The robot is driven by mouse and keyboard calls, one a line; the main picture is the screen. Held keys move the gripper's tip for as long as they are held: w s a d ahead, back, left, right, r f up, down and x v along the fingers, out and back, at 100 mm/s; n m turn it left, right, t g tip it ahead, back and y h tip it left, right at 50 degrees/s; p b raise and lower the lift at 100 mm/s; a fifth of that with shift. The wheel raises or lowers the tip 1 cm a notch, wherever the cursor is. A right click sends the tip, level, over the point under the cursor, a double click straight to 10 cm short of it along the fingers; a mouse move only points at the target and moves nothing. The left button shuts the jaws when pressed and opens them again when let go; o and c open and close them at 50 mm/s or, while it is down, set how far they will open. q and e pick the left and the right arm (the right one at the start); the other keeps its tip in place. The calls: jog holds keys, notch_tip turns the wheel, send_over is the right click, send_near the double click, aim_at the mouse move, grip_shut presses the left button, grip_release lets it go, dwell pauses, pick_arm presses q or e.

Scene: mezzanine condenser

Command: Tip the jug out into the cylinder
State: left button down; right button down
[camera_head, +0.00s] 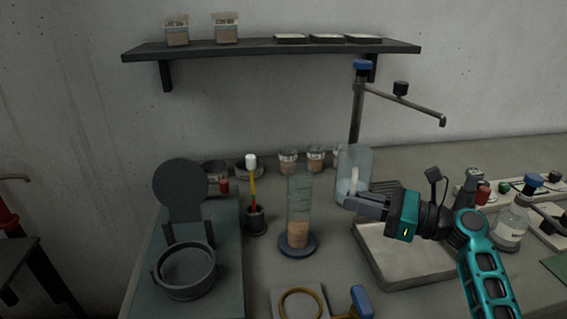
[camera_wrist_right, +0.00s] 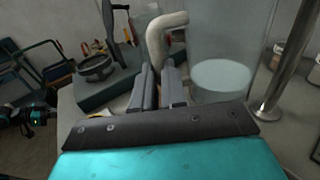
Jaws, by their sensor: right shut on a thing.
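The clear jug (camera_head: 362,163) is right of the cylinder in the head view and looks close to upright. My right gripper (camera_head: 362,206) is shut on its pale handle; the right wrist view shows the fingers (camera_wrist_right: 163,88) closed at the handle (camera_wrist_right: 160,42). Pale liquid shows low in the jug (camera_wrist_right: 222,78) in that view. The clear graduated cylinder (camera_head: 300,195) stands upright on a dark round base, with brownish contents near its bottom. The jug is apart from the cylinder. A small black and teal part (camera_wrist_right: 36,116), apparently my left arm, shows at the wrist view's left edge; its fingers are unclear.
A pale tray (camera_head: 415,270) lies below my right gripper. A metal tap (camera_head: 357,110) rises behind the jug. A pot with sticks (camera_head: 254,218) stands left of the cylinder, and several small jars (camera_head: 316,158) stand behind. A labelled bottle (camera_head: 510,225) is at right.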

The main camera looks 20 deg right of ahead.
aim_at(353, 182)
jog(key=shift+r, duration=0.2)
jog(key=shift+s, duration=0.1)
jog(key=shift+a+r+n+g, duration=0.1)
jog(key=shift+a+n+g, duration=0.05)
jog(key=shift+n+g, duration=0.2)
jog(key=shift+w+a+r+n+g+h, duration=0.1)
jog(key=shift+a+r+n+g+h, duration=0.35)
jog(key=shift+r+n+h, duration=0.4)
jog(key=shift+w+a+r+n+g+h, duration=0.1)
jog(key=shift+a+r+n+g+h, duration=0.4)
jog(key=shift+h, duration=0.5)
jog(key=shift+a+r+n+g+h, duration=0.3)
jog(key=shift+r+n+g+h, duration=0.3)
jog(key=shift+r+n+h, duration=0.3)
jog(key=shift+h, duration=0.35)
jog(key=shift+d+r+n+g+h, duration=0.35)
jog(key=shift+r+n+h, duration=0.25)
jog(key=shift+r+h, duration=0.4)
jog(key=shift+d+f+n+h, duration=0.1)
jog(key=shift+f+n+h, duration=0.25)
jog(key=shift+h, duration=0.45)
